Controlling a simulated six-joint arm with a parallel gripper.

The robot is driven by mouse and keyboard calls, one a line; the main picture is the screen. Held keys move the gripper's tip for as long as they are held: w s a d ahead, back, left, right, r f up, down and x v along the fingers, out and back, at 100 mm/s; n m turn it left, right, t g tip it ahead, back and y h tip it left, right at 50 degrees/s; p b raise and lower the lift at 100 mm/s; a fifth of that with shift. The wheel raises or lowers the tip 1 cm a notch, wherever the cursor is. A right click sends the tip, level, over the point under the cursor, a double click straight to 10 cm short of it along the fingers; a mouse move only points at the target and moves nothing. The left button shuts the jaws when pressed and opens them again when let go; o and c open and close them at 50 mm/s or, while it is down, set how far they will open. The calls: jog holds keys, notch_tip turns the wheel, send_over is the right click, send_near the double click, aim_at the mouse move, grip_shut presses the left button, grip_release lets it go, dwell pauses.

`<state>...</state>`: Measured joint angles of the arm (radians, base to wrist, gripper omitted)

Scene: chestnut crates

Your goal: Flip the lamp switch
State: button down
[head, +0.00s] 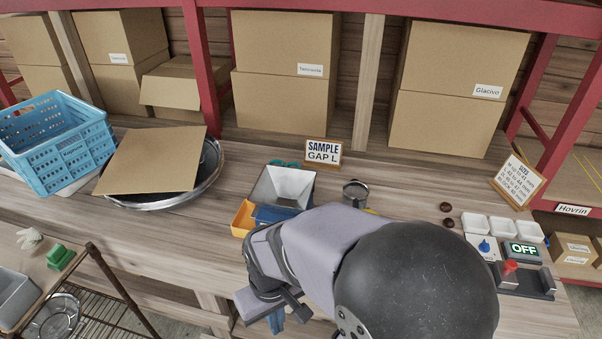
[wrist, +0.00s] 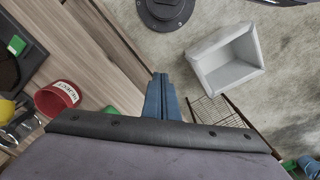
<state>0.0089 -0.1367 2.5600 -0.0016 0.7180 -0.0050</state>
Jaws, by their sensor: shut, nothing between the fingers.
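A small control unit stands at the right end of the bench in the head view. It has a blue knob (head: 484,246), a lit display (head: 525,251) reading OFF, and a red-topped lever (head: 510,266) by a dark base. I cannot tell which of these is the lamp switch, and no lamp is plain to see. My gripper (head: 276,319) is low at the bench's front edge, far left of the unit and touching none of it. In the wrist view its blue fingers (wrist: 163,98) are together and empty. My arm hides the bench middle.
White cups (head: 502,229) and two chestnuts (head: 447,214) lie beside the unit. A hopper (head: 283,187), a metal cup (head: 355,192) and a sign (head: 323,153) stand behind my arm. A red REJECT cup (wrist: 58,97) and a floor bin (wrist: 226,60) show in the wrist view.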

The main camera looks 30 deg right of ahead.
jog(key=s+d+f+m+g+b, duration=0.1)
jog(key=d+f+m+b, duration=0.15)
jog(key=d, duration=0.25)
jog(key=s+d+f+m+b, duration=0.1)
jog(key=s+d+f+m, duration=0.15)
jog(key=d+f, duration=0.2)
jog(key=w+d+m+b, duration=0.1)
jog(key=d+m, duration=0.1)
jog(key=d, duration=0.6)
jog(key=w+d+r+m+t+b, duration=0.1)
jog(key=d+m, duration=0.1)
jog(key=d, duration=0.6)
jog(key=w+d+r+m+b, duration=0.1)
jog(key=d+m, duration=0.1)
jog(key=d, duration=0.7)
jog(key=shift+r+h, duration=0.25)
jog(key=shift+h, duration=0.05)
notch_tip(320, 180, up, 9)
jog(key=w+d+n, duration=0.1)
jog(key=d+n, duration=0.1)
jog(key=shift+w+d, duration=0.3)
jog(key=shift+f, duration=0.15)
